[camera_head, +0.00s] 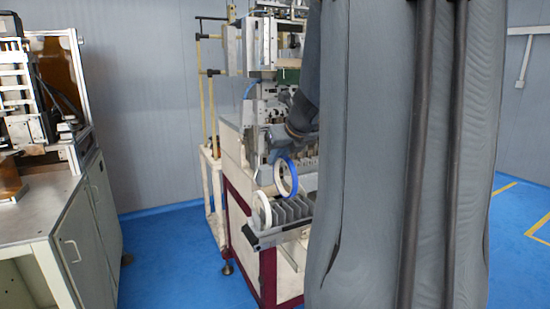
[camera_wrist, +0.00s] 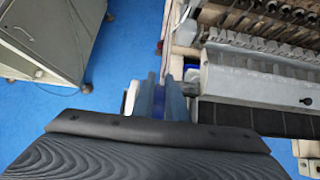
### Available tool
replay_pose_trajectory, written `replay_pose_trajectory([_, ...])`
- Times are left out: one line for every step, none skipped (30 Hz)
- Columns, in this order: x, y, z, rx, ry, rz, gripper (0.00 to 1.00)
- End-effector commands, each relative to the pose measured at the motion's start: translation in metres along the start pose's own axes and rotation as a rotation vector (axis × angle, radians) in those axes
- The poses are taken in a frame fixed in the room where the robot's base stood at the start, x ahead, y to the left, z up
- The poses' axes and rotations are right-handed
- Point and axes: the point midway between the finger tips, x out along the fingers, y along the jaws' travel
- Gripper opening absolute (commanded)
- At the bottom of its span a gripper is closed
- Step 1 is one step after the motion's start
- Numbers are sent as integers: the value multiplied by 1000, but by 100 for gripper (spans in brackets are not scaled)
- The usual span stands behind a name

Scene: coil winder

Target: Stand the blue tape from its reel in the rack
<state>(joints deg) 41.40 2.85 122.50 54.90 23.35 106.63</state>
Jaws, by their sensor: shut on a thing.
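The blue tape (camera_head: 292,181), a ring with a blue outer face and pale inside, is upright above the grey slotted rack (camera_head: 268,238) in the head view. My gripper (camera_head: 272,172) is shut on the tape and holds it from above. The tape's lower edge shows close over the slots; I cannot tell if it touches them. In the wrist view the tape is a thin blue strip (camera_wrist: 158,103) between my fingers (camera_wrist: 160,90). A white tape ring (camera_head: 262,211) stands at the rack's near left end. It seems to show as a white edge (camera_wrist: 131,97) in the wrist view.
The coil winder (camera_head: 232,165) stands behind the rack, with rods and rollers close to my arm. A grey cabinet (camera_head: 85,225) is at the left. Blue floor (camera_head: 170,250) lies clear between them. My own grey column hides much of the right side.

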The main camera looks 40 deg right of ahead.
Motion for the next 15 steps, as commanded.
replay_pose_trajectory([6, -1, -1, 1, 1, 0, 0])
replay_pose_trajectory([9, -1, -1, 1, 1, -1, 0])
replay_pose_trajectory([12, -1, -1, 1, 2, 0, 0])
replay_pose_trajectory([14, -1, 0, 0, 1, 0, 0])
replay_pose_trajectory([17, -1, 0, 0, 1, 0, 0])
replay_pose_trajectory([20, -1, 1, -1, 1, 0, 0])
replay_pose_trajectory([22, 0, 2, -1, 1, 0, 0])
replay_pose_trajectory([25, 0, 2, -1, 1, 0, 0])
replay_pose_trajectory([28, 0, 2, -1, 1, 1, 0])
replay_pose_trajectory([31, 0, 3, -1, 1, 1, 0])
replay_pose_trajectory([33, 0, 3, -1, 2, 1, 0])
replay_pose_trajectory([36, 0, 4, -1, 1, 2, 0])
replay_pose_trajectory([39, 1, 4, -1, 1, 2, 0])
replay_pose_trajectory([41, 1, 5, -2, 1, 2, 0])
replay_pose_trajectory([44, 1, 6, -2, 0, 2, 0])
